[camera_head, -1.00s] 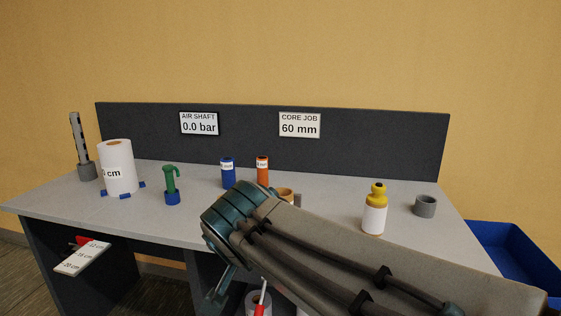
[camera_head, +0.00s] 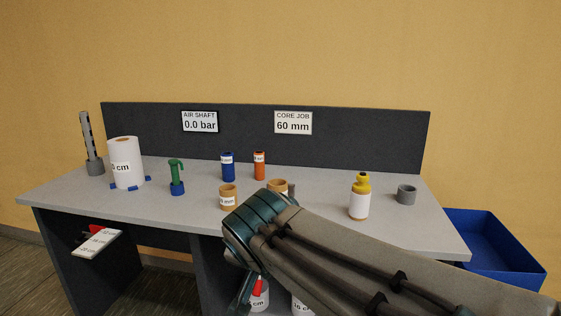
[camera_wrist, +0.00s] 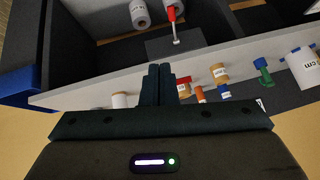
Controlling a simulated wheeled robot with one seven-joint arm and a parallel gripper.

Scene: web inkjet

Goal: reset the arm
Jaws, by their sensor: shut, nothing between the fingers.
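My arm crosses the lower right of the head view, with a teal joint nearest the table front. My gripper (camera_wrist: 158,72) shows in the wrist view with its two dark fingers together and nothing between them. The wrist view shows the workbench top (camera_wrist: 115,92) beyond the fingers, seen upside down. In the head view my arm hides part of the bench's front edge and the shelf below it. I cannot make out the fingertips there.
A blue bin (camera_head: 500,262) stands at right.

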